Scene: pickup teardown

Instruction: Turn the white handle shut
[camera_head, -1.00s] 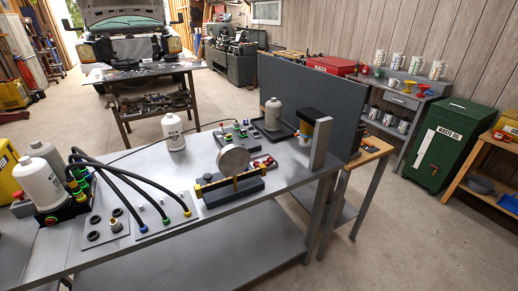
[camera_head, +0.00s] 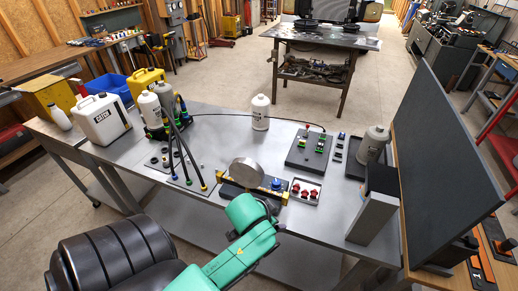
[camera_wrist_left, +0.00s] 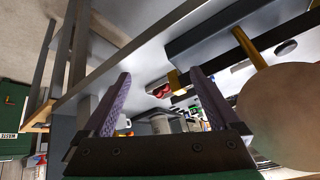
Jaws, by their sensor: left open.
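No white handle can be clearly made out in either view. A large pale round shape (camera_wrist_left: 282,108) is close by on the right. My right gripper is not seen.
Black hoses (camera_head: 183,140) rise at the left. A tall dark board (camera_head: 445,150) borders the right side.

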